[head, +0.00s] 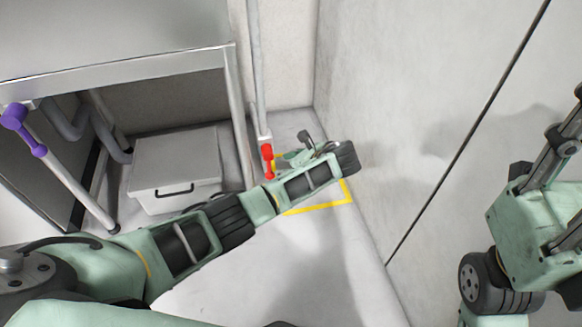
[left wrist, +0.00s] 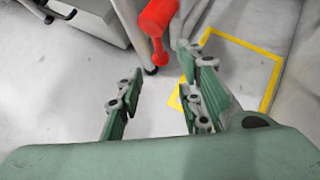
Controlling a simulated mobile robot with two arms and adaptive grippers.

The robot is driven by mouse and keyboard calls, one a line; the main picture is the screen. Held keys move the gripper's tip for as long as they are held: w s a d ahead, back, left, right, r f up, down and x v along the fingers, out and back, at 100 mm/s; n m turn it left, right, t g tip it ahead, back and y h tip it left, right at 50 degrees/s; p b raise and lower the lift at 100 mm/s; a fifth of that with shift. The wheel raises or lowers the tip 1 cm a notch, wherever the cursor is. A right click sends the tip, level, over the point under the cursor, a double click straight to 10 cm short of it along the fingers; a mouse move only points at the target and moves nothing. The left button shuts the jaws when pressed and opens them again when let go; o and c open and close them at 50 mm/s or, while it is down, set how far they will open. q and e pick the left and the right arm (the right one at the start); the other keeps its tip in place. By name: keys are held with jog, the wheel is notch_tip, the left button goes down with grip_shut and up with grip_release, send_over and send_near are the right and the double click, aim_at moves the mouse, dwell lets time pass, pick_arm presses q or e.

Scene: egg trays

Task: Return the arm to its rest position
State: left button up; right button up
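My left arm reaches from the lower left to the middle of the head view. Its gripper (head: 295,150) is partly hidden behind the wrist, beside a red pole end (head: 267,160). In the left wrist view the two fingers of this gripper (left wrist: 162,82) stand apart with bare floor showing between them. The red piece (left wrist: 157,22) lies beyond the fingertips there, and I see nothing held. My right arm (head: 538,225) stands bent at the right edge of the head view; its gripper fingers do not show.
A metal table (head: 120,68) stands at the left, with a lidded white box (head: 175,165) beneath it. A purple-ended pole (head: 75,185) leans near the table. Yellow tape (head: 325,204) marks the floor by the wall (head: 400,100). Floor in front of the tape is clear.

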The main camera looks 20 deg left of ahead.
pick_arm(q)
jog(key=shift+v, duration=0.85)
